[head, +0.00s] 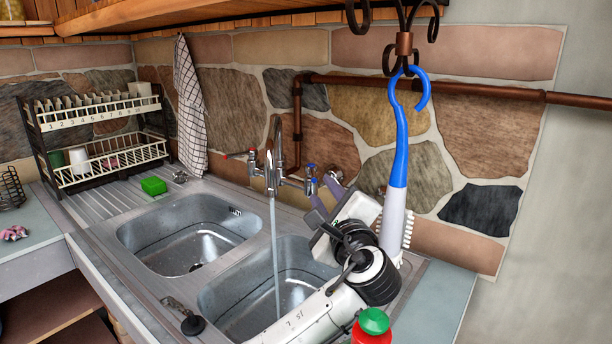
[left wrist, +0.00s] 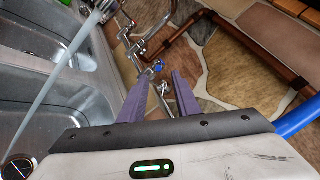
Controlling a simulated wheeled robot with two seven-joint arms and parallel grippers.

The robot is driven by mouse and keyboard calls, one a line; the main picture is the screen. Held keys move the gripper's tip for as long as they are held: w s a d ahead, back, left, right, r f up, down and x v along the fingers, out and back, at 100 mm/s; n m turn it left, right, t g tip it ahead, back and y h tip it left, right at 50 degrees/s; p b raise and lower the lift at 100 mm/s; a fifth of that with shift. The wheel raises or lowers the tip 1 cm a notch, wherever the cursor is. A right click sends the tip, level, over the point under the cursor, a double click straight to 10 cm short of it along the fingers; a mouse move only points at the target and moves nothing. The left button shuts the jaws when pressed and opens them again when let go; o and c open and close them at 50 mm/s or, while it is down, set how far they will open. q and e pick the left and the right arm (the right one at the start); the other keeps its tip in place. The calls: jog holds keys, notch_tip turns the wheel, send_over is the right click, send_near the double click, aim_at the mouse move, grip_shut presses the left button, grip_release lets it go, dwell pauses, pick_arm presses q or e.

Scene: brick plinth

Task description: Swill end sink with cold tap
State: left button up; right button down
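The end sink (head: 243,300) is the right-hand basin of a double steel sink. A chrome mixer tap (head: 277,140) stands behind it, and water (head: 275,250) runs from its spout into that basin. The tap's blue-marked cold handle (head: 311,170) is on its right; a red-marked handle (head: 232,156) is on its left. My left gripper (head: 322,185) is open, its purple fingers pointing toward the blue handle. In the left wrist view the blue handle (left wrist: 158,67) shows just beyond the parted fingertips (left wrist: 160,78). Contact cannot be told. My right gripper is out of view.
A blue-and-white brush (head: 398,170) hangs from a hook close to my left wrist. A copper pipe (head: 450,88) crosses the stone wall. A dish rack (head: 100,130) and green sponge (head: 153,185) are at left. A black plug (head: 193,325) lies on the front rim.

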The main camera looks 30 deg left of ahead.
aim_at(314, 174)
pick_arm(q)
jog(key=p+x, duration=0.1)
jog(key=x, duration=0.8)
jog(key=shift+w+a, duration=0.1)
jog(key=shift+a, duration=0.15)
grip_shut()
